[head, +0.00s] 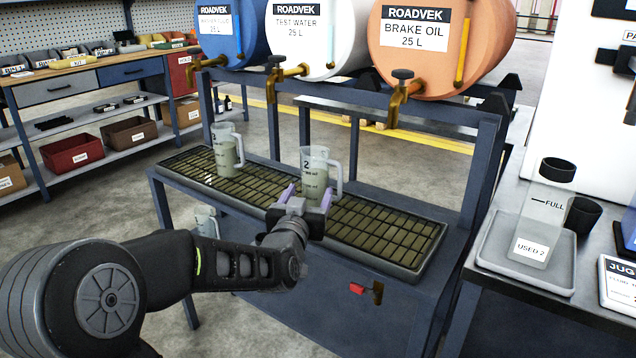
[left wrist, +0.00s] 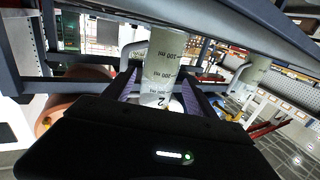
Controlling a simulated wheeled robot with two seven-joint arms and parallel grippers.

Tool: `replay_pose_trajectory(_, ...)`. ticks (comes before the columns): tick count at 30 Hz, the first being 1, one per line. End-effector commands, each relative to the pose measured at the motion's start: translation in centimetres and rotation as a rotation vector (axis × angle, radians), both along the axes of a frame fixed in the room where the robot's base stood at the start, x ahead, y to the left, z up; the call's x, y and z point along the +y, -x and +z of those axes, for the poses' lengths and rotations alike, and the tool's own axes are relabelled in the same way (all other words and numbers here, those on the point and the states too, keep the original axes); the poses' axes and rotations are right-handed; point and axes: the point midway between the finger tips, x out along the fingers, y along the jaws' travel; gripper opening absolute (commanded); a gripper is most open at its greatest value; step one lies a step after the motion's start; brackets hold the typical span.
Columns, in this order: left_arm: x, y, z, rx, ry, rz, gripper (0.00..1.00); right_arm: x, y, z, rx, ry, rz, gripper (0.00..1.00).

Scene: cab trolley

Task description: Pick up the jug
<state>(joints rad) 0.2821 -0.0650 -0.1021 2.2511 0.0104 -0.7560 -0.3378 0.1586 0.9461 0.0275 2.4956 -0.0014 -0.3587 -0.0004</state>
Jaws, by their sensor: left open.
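A clear jug marked 2 (head: 314,172) stands upright on the grated drip tray, its handle to the right. My left gripper (head: 307,194) is open just in front of this jug, low on its body. In the left wrist view, which is upside down, the jug (left wrist: 162,72) shows between the two purple fingers (left wrist: 158,92). I cannot tell how far the fingers reach around it. A second jug, marked 3 (head: 225,155), stands further left on the tray; it also shows in the left wrist view (left wrist: 252,72). My right gripper is not in view.
The drip tray (head: 385,228) sits on a dark blue trolley below brass taps (head: 401,95) and three drums, including brake oil (head: 440,48). A bottle marked USED 2 (head: 540,225) stands on a grey tray at the right. The tray's right part is clear.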

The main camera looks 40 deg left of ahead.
Motion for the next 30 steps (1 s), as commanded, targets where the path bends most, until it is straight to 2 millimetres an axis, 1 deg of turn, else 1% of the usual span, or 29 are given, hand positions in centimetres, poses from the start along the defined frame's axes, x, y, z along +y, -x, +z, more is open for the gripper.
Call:
replay_pose_trajectory(1, 0.2, -0.6, -0.1, 0.001, -0.001, -0.001, 0.66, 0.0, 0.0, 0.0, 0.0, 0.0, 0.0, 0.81)
replay_pose_trajectory(4, 0.5, -1.2, -0.1, 0.002, 0.001, -0.001, 0.66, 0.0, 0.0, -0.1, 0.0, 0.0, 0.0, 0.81)
replay_pose_trajectory(14, 0.6, -1.4, -0.1, 0.002, 0.001, -0.001, 0.66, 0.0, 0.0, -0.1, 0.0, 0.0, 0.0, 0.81)
replay_pose_trajectory(17, 1.1, -2.3, -0.2, 0.002, 0.0, -0.001, 0.66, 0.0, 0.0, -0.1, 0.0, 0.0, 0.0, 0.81)
replay_pose_trajectory(24, 2.5, -5.4, -0.2, 0.002, 0.001, -0.001, 0.66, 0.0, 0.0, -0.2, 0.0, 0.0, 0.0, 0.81)
replay_pose_trajectory(27, 2.7, -5.9, -0.1, 0.001, 0.0, -0.001, 0.66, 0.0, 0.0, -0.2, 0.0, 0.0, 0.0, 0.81)
replay_pose_trajectory(30, 2.7, -5.9, -0.1, 0.001, 0.001, -0.001, 0.66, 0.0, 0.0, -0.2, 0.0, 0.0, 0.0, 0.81)
